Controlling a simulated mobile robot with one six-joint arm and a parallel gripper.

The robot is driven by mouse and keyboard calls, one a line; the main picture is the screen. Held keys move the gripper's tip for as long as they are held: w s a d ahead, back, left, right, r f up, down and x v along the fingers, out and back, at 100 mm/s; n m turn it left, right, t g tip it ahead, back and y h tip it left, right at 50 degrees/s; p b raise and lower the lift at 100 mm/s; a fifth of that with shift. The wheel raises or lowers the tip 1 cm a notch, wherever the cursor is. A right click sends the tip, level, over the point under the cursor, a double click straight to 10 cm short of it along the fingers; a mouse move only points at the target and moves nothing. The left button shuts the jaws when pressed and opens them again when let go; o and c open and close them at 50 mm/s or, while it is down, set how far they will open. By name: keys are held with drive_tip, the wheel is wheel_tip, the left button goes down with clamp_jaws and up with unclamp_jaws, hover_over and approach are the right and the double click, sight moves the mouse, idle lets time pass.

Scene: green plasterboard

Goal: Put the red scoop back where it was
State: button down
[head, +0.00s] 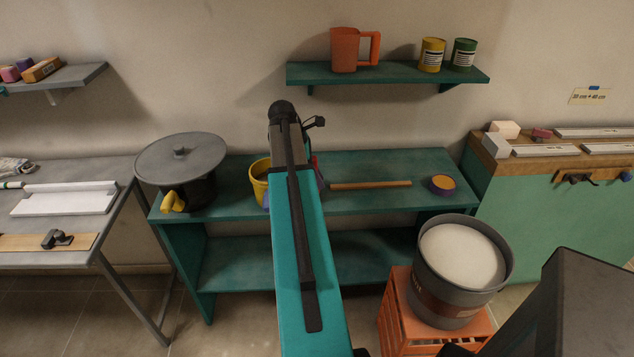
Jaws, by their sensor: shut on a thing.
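My arm reaches forward over the green bench, and its dark wrist end (283,112) stands above the bench's back edge. My gripper (310,128) is mostly hidden behind the arm; only a small dark part shows at the right of the wrist. A narrow red strip (317,168) shows just right of the arm, below the wrist, and looks like part of the red scoop. Most of it is hidden, and I cannot see its bowl or whether it touches the bench. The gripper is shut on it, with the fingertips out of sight.
The green bench (385,170) holds a grey lidded pot (183,160), a yellow bucket (259,178) partly behind my arm, a wooden stick (370,185) and a purple-and-yellow round item (442,184). A wall shelf (390,75) is above. A powder-filled bucket (440,300) stands on an orange crate (395,312).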

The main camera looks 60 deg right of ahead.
drive_tip(key=shift+f+p, duration=0.3)
drive_tip(key=shift+f, duration=0.8)
drive_tip(key=shift+f, duration=0.15)
drive_tip(key=c, duration=1.5)
unclamp_jaws()
drive_tip(key=shift+c, duration=0.2)
drive_tip(key=b+v, duration=0.2)
drive_tip(key=v, duration=1)
